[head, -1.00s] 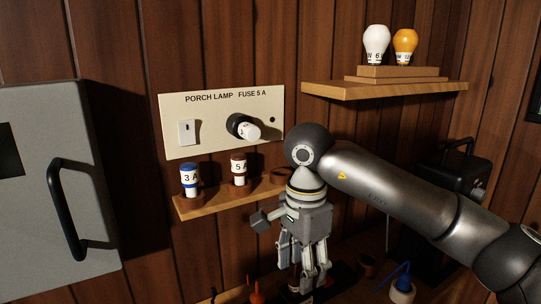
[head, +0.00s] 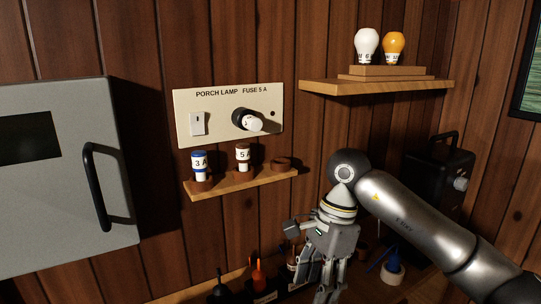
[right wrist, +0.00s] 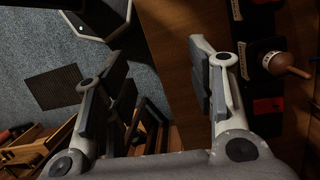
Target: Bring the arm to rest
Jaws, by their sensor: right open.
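My right arm comes in from the right in the head view, bent at a round grey joint. My right gripper (head: 329,289) hangs below that joint, pointing down, in front of the bench and lower right of the fuse shelf (head: 240,181). In the right wrist view its two fingers (right wrist: 155,75) are spread apart with nothing between them. The wooden bench edge and the floor show beyond them. My left gripper is in neither view.
The porch lamp panel (head: 228,132) has a switch and a white-ended fuse in its holder. A blue-banded fuse (head: 199,164) and a brown-topped fuse (head: 243,157) stand on the fuse shelf. Two bulbs stand on the upper shelf (head: 376,88). A grey cabinet (head: 60,200) is at left.

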